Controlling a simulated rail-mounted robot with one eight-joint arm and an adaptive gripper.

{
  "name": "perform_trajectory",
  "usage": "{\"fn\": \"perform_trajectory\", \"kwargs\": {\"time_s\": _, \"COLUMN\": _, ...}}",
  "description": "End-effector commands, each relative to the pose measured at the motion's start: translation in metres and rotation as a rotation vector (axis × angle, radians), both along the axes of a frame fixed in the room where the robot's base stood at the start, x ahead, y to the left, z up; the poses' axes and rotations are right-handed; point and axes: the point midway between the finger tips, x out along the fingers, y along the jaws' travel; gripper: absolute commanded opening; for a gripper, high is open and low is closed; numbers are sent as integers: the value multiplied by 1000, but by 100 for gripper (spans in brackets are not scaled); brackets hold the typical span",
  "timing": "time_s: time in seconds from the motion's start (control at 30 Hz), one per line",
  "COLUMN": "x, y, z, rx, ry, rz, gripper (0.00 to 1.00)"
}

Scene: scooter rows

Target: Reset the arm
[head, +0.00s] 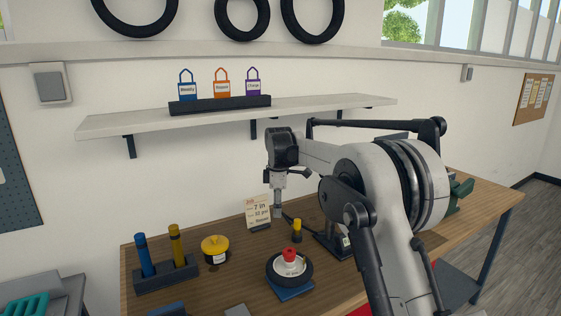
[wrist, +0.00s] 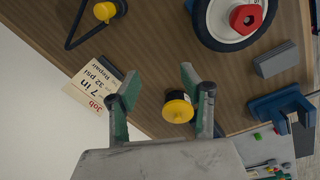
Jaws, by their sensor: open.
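My gripper (head: 278,208) hangs from my raised arm over the back of the wooden bench, in front of the job card (head: 258,211) as seen in the head view. In the wrist view my gripper (wrist: 160,85) has its two green-padded fingers spread apart with nothing held between them. A jar with a yellow lid (wrist: 178,108) shows in the gap between the fingers, standing on the bench below. The same jar (head: 215,248) stands left of my gripper in the head view.
A small wheel with a red hub piece (head: 290,258) lies on a blue base. A rack (head: 166,275) holds a blue and a yellow cylinder. A yellow-topped item (head: 297,230) stands nearby. A wall shelf (head: 330,108) with three coloured padlock-shaped tags is above.

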Motion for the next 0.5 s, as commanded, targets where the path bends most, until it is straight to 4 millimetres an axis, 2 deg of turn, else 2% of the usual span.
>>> {"fn": "perform_trajectory", "kwargs": {"time_s": 0.03, "x": -9, "y": -8, "z": 12, "rx": 5, "ry": -11, "rz": -35, "gripper": 42}}
{"fn": "perform_trajectory", "kwargs": {"time_s": 0.2, "x": -38, "y": -32, "z": 45, "rx": 28, "ry": -52, "rz": -165, "gripper": 42}}
{"fn": "perform_trajectory", "kwargs": {"time_s": 0.5, "x": -100, "y": -75, "z": 92, "rx": 79, "ry": -121, "rz": -398, "gripper": 42}}
